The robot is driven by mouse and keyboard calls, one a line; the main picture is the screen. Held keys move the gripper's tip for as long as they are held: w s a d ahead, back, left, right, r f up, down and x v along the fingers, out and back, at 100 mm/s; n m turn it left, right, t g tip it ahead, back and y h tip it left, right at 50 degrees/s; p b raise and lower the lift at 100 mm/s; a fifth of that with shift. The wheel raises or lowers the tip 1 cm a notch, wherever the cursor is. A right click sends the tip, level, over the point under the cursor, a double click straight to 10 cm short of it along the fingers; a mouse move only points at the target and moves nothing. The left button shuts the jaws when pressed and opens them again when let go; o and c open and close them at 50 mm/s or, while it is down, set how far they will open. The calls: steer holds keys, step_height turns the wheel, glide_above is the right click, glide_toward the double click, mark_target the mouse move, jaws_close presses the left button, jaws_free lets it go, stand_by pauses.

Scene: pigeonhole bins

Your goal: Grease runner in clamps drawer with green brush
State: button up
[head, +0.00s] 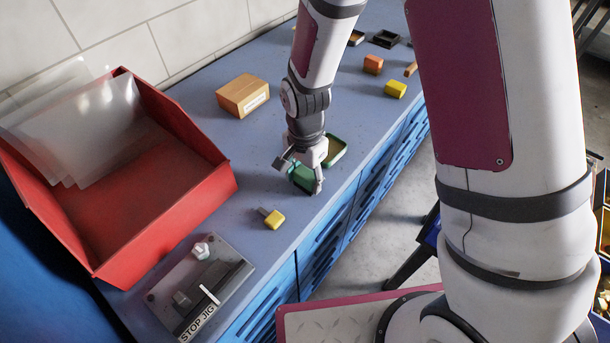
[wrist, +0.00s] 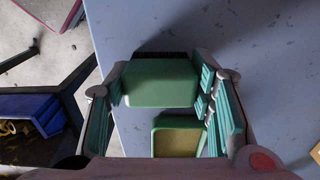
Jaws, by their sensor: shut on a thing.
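The green brush (wrist: 160,83), a green block with dark bristles along its far edge, sits between the fingers of my gripper (wrist: 162,90) in the wrist view. In the head view my gripper (head: 304,172) is shut on the same green brush (head: 303,180), over the bench near its front edge. I cannot tell whether the brush touches the bench top. A green tray (head: 341,146) with a tan inside lies just beyond; it also shows in the wrist view (wrist: 156,139). Blue slotted drawer fronts (head: 322,246) line the bench's front. No clamps label or runner is readable.
A yellow brush (head: 273,219) lies on the bench near a grey STOP JIG plate (head: 223,252). A red bin (head: 160,205) holds clear sheets. A cardboard box (head: 242,95), orange block (head: 373,65) and yellow block (head: 395,89) stand farther back. Bare bench lies left of my gripper.

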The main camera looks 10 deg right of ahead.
steer(key=shift+c, duration=0.7)
steer(key=shift+r+p, duration=2.55)
steer(key=shift+r, duration=1.5)
